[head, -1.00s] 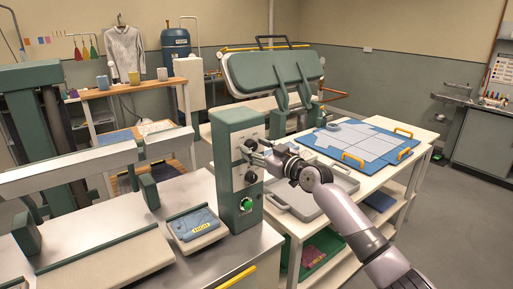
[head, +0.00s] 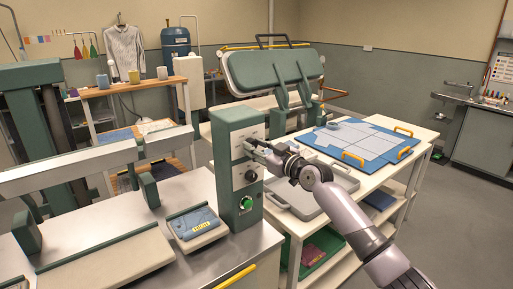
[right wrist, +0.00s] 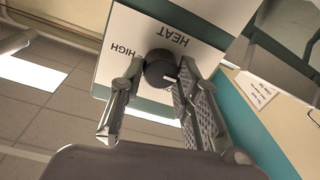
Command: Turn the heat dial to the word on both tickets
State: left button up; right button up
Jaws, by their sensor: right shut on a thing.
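The green control box (head: 226,185) stands on the metal bench in the head view. My right gripper (head: 250,148) is at the upper knob on its panel. In the right wrist view the dark heat dial (right wrist: 157,66) sits on a white plate marked HEAT and HIGH, upside down in the picture. My right gripper's fingers (right wrist: 160,88) are on either side of the dial, shut on it. The dial's white mark points toward the lower right of that picture, away from HIGH. I cannot make out a second ticket.
A lower black knob (head: 251,176) and a green button (head: 246,203) are on the same panel, just below my gripper. A grey tray (head: 312,207) lies under my right arm. A blue board (head: 333,155) with yellow handles lies on the white table.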

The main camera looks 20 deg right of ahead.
jog(key=shift+f+m, duration=0.1)
jog(key=shift+m, duration=0.3)
jog(key=m+p, duration=0.1)
jog(key=m, duration=0.6)
jog(key=m+t+p, duration=0.1)
jog(key=m, duration=0.7)
jog(key=shift+h, duration=0.3)
jog(key=shift+s+a+f+m+h+p, duration=0.1)
jog(key=shift+m+h+p, duration=0.35)
jog(key=shift+m+p, duration=3.6)
jog(key=shift+a+f+m+h+p, duration=0.1)
jog(key=shift+m+h+p, duration=0.75)
jog(key=shift+m, duration=5.9)
jog(key=shift+y+p, duration=0.35)
jog(key=shift+y, duration=0.05)
